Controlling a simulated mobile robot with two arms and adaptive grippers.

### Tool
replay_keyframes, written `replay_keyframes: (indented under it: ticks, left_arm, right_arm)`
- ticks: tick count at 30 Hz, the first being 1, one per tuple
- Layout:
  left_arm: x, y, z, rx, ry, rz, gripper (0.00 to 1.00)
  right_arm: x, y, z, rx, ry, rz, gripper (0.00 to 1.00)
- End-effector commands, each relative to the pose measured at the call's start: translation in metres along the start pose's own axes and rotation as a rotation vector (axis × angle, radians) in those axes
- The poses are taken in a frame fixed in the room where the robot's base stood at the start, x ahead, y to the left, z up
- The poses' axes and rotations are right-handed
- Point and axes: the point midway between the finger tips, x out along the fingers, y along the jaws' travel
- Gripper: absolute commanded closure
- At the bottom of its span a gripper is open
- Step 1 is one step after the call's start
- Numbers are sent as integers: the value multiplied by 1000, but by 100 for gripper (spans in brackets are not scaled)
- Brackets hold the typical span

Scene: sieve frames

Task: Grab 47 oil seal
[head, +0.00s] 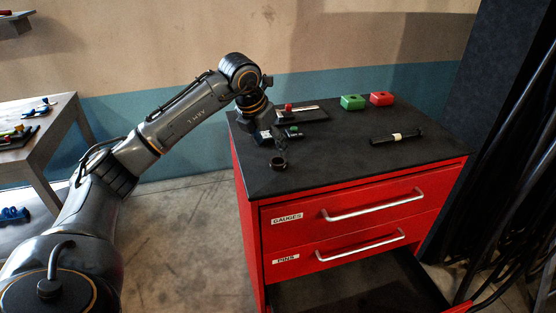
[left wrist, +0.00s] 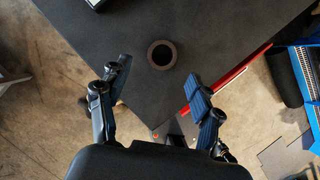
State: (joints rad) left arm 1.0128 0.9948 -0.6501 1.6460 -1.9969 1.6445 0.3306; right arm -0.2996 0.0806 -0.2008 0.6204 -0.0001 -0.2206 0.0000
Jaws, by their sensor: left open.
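A small dark brown ring, which looks like the oil seal (head: 278,166), lies flat on the black top of the red cabinet near its front left edge. It also shows in the left wrist view (left wrist: 162,68), its hole facing the camera. My left gripper (head: 280,141) is above the cabinet top, just behind the ring in the head view. In the left wrist view its open fingers (left wrist: 158,76) stand apart, with the ring just beyond and between the tips, untouched. No number can be read on the ring. My right gripper is not in view.
The red cabinet (head: 355,165) has drawers labelled GAUGES and PINS, with an open one below. A dark tray (head: 313,116), a green block (head: 352,102), a red block (head: 382,99) and a black rod-shaped tool (head: 397,137) lie on top. A table (head: 60,125) stands at left.

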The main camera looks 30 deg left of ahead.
Motion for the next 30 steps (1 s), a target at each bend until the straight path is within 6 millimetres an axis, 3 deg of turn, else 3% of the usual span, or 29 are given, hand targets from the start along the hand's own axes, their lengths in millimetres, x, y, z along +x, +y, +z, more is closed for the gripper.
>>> replay_keyframes:
  ticks: [8, 15, 24, 30]
  left_arm:
    - [20, -2, -1, 1, 4, -1, 35]
    - [55, -4, -2, 1, 1, -2, 35]
    - [63, -4, -2, 2, -2, -1, 35]
    - [62, -4, -2, 2, -2, -1, 76]
  right_arm:
    - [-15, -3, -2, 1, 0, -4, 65]
    - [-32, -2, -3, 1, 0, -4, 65]
    - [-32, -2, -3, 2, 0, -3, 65]
    - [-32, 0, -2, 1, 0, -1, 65]
